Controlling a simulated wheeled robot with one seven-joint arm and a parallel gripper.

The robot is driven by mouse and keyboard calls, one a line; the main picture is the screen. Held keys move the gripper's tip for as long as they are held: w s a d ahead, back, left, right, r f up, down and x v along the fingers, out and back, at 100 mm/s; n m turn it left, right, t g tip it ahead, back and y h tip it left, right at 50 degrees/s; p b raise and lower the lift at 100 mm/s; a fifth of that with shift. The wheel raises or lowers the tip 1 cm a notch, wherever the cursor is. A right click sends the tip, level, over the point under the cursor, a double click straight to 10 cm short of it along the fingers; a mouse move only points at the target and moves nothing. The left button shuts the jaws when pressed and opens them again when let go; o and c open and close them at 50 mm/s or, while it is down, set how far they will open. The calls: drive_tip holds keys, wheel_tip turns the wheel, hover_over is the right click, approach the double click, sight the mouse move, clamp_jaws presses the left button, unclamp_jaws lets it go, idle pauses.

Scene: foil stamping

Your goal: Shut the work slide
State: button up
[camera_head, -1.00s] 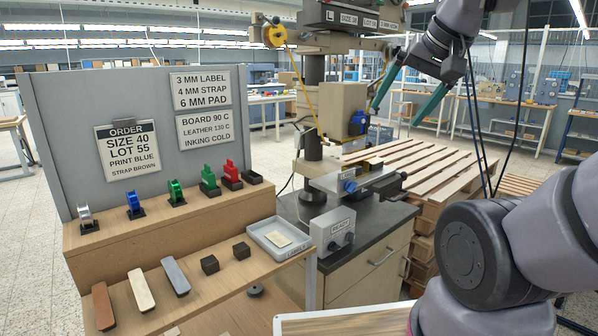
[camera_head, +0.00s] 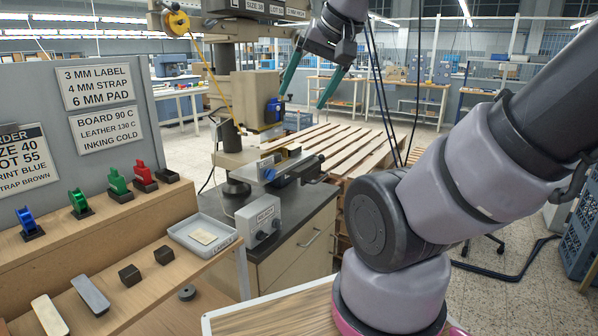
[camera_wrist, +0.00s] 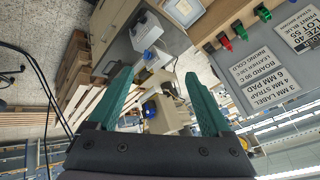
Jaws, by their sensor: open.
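The work slide (camera_head: 296,170) is a grey plate with a dark knobbed end at its right, on the stamping press (camera_head: 255,100) above the dark cabinet top. It appears to stick out to the right of the press column; how far it is out I cannot tell. A blue knob (camera_head: 269,174) sits at its near left side. My gripper (camera_head: 303,100) has two green fingers, spread apart and empty, above and behind the slide in the picture, clear of it. In the wrist view my gripper (camera_wrist: 160,75) points towards the press, with the blue part of the press head (camera_wrist: 149,109) between the fingers.
A grey control box (camera_head: 259,222) stands on the cabinet (camera_head: 300,250) in front of the slide. A labels tray (camera_head: 203,236) and a stepped wooden shelf with stamps and pads are at left. Slatted pallets (camera_head: 345,145) lie behind. A wood-topped surface (camera_head: 275,315) is in the foreground.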

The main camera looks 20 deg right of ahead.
drive_tip(key=shift+w+f, duration=0.1)
drive_tip(key=shift+w, duration=0.05)
drive_tip(key=c, duration=0.5)
drive_tip(key=w+f+m, duration=0.1)
drive_tip(key=w+m+g+y, duration=0.1)
drive_tip(key=shift+w+a+f, duration=0.4)
clamp_jaws()
drive_tip(key=w+d+f+m+y, duration=0.1)
drive_tip(key=w+f+m+y, duration=0.2)
drive_tip(key=w+f+m, duration=0.55)
drive_tip(key=w+d+f+m+t+h, duration=0.1)
drive_tip(key=w+d+f+m, duration=1.05)
drive_tip(key=f+m, duration=0.3)
drive_tip(key=shift+w+a+f, duration=1)
drive_tip(key=shift+w, duration=0.5)
drive_tip(key=shift+w+a+f, duration=1)
drive_tip(key=shift+w+f, duration=0.05)
drive_tip(key=shift+w, duration=0.4)
drive_tip(key=shift+w+a+f, duration=1)
drive_tip(key=shift+w, duration=0.5)
